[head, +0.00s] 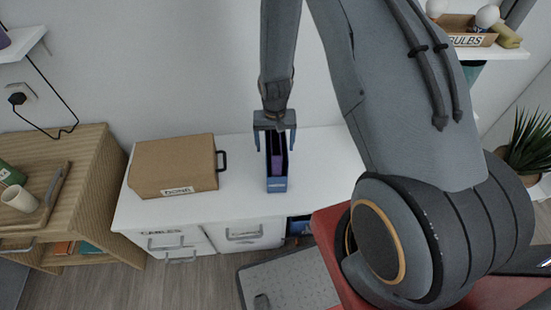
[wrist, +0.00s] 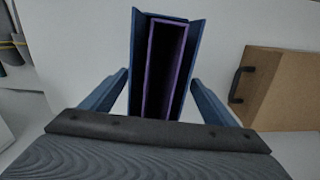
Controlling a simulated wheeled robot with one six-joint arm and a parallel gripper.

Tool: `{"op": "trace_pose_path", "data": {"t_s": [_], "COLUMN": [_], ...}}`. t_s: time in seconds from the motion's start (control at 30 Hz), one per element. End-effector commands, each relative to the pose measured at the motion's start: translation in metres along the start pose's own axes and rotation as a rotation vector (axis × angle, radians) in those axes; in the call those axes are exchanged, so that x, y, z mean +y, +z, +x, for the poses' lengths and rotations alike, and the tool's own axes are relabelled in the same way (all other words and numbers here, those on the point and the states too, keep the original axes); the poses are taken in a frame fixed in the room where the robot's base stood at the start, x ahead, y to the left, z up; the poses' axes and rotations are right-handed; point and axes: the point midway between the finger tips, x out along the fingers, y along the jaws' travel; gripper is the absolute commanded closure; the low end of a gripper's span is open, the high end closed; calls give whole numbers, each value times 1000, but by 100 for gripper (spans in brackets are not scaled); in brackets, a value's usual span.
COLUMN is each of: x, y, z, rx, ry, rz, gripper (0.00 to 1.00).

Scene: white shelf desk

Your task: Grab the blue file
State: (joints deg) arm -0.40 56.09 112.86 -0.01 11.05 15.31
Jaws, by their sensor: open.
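The blue file (head: 277,184) stands upright on the white desk (head: 325,165) in the head view, with a purple insert (head: 277,155) inside it. In the wrist view the blue file (wrist: 139,60) shows from above with the purple insert (wrist: 150,70) in its opening. My gripper (head: 275,148) is open above the file, with one finger on each side of it in the head view. In the wrist view my gripper (wrist: 160,85) has its two fingers spread wide on either side of the file, with gaps between. Whether the fingertips reach below its top edge is unclear.
A brown cardboard box (head: 172,168) with a black handle lies left of the file; it also shows in the wrist view (wrist: 280,90). A wooden cabinet (head: 80,165) with a tray stands at the left. The wall is behind the desk. Desk space right of the file is clear.

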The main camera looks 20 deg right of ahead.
Motion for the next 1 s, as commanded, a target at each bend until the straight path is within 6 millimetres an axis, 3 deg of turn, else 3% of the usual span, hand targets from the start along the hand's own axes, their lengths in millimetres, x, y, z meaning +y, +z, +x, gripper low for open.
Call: {"op": "trace_pose_path", "data": {"t_s": [0.3, 0.67, 1.0], "x": [4, 4, 4], "y": [0, 0, 0], "z": [36, 42, 42], "rx": [-1, 0, 0], "ry": [0, 0, 0], "rz": [1, 0, 0], "gripper": [20, 21, 79]}}
